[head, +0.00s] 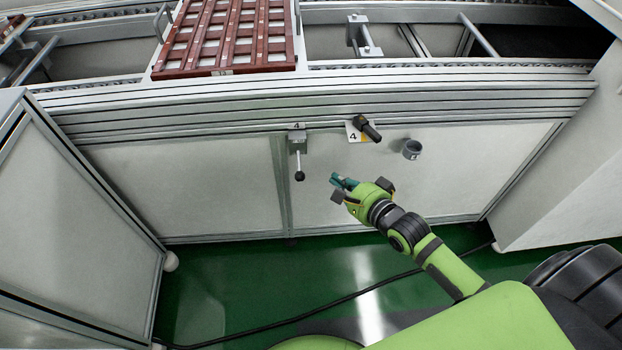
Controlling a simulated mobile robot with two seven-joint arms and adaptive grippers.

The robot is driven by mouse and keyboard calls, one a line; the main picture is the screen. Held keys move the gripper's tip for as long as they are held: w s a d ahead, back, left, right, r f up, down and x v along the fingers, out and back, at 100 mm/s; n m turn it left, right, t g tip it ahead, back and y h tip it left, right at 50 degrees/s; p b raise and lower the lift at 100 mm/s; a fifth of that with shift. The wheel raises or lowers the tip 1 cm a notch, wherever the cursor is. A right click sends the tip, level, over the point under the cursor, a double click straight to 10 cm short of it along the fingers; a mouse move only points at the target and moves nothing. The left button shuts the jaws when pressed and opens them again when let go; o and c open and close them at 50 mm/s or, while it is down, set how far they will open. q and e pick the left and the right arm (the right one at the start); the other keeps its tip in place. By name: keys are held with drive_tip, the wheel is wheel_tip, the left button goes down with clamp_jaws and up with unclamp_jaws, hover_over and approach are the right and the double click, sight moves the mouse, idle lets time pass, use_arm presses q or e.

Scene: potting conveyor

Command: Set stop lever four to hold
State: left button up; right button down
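A lever (299,160) with a black ball knob hangs straight down from a small grey bracket (297,138) marked 4, on the front of the conveyor frame. My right gripper (342,181) is below and to the right of the knob, apart from it, with its teal tips pointing up and left. The tips are small and look close together; I cannot tell whether they are open or shut, and no held thing can be made out. My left gripper is not in view.
A dark stub (368,129) on a white plate marked 4 and a grey round fitting (412,149) stick out right of the lever. A reddish-brown tray (223,70) sits on the conveyor above. A panelled cabinet (75,210) stands at left; a black cable (300,318) crosses the green floor.

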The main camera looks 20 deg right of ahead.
sight(299, 166)
use_arm(q)
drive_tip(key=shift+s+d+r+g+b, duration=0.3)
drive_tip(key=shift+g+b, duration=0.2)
drive_tip(key=shift+b, duration=0.4)
use_arm(e)
drive_tip(key=w+a+f, duration=0.1)
drive_tip(key=w+a, duration=0.3)
drive_tip(key=w, duration=0.2)
drive_tip(key=shift+w+a+f, duration=0.15)
drive_tip(key=shift+a+f, duration=0.25)
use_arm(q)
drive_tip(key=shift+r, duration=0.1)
use_arm(e)
drive_tip(key=shift+r, duration=0.15)
use_arm(q)
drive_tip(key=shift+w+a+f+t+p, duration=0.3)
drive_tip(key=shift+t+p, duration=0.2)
drive_tip(key=shift+p, duration=0.45)
use_arm(e)
drive_tip(key=shift+r+g, duration=0.1)
drive_tip(key=shift+g, duration=0.2)
